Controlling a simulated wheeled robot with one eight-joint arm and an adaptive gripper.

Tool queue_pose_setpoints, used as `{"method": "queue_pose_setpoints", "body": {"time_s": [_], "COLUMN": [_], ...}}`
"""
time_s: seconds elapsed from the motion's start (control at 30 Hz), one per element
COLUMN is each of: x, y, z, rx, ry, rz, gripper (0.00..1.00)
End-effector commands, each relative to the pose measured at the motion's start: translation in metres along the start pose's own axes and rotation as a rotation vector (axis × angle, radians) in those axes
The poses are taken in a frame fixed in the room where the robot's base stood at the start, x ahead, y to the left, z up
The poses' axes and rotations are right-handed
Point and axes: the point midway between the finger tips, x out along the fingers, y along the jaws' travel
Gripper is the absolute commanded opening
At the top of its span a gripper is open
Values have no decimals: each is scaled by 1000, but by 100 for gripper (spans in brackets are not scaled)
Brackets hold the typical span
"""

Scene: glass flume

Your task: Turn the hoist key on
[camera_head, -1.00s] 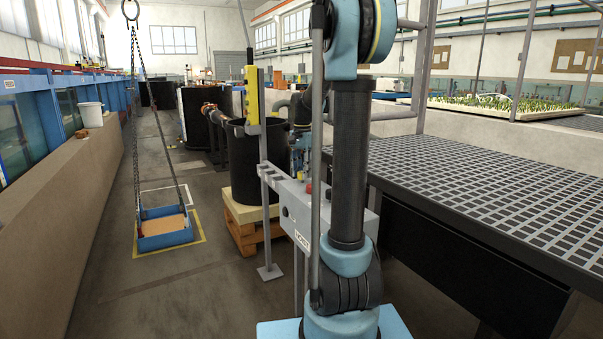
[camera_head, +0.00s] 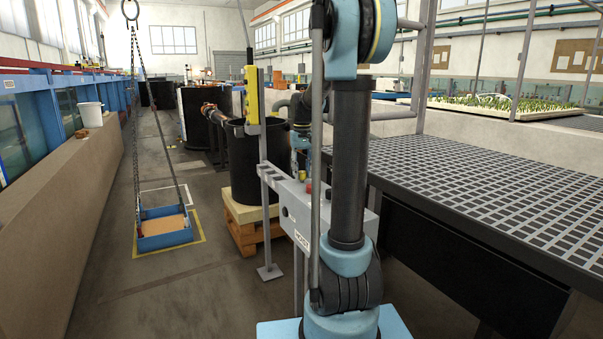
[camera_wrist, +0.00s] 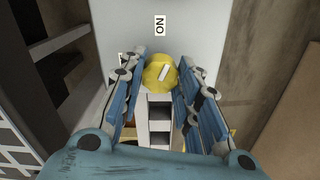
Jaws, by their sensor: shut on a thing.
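The hoist key is a yellow knob (camera_wrist: 158,68) with a white bar mark, on top of the grey hoist box (camera_head: 330,205). The white bar is tilted, its upper end leaning right in the wrist view. An "ON" label (camera_wrist: 160,24) lies above the knob in that view. A second label (camera_wrist: 121,58) is partly hidden by the left finger. My gripper (camera_wrist: 160,80) is shut on the knob, a finger on each side. In the head view my arm hides part of the box and gripper.
A red button (camera_head: 309,187) stands on the hoist box. A yellow pendant (camera_head: 252,95) hangs on a post beside it. A blue hoist platform (camera_head: 165,235) hangs on chains at left. A grated bench (camera_head: 480,190) is close on the right.

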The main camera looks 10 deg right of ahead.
Motion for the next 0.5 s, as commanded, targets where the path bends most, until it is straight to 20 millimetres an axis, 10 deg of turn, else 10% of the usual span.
{"method": "queue_pose_setpoints", "body": {"time_s": [0.5], "x": [-1], "y": [0], "z": [-2], "rx": [-360], "ry": [4], "rz": [0], "gripper": [6]}}
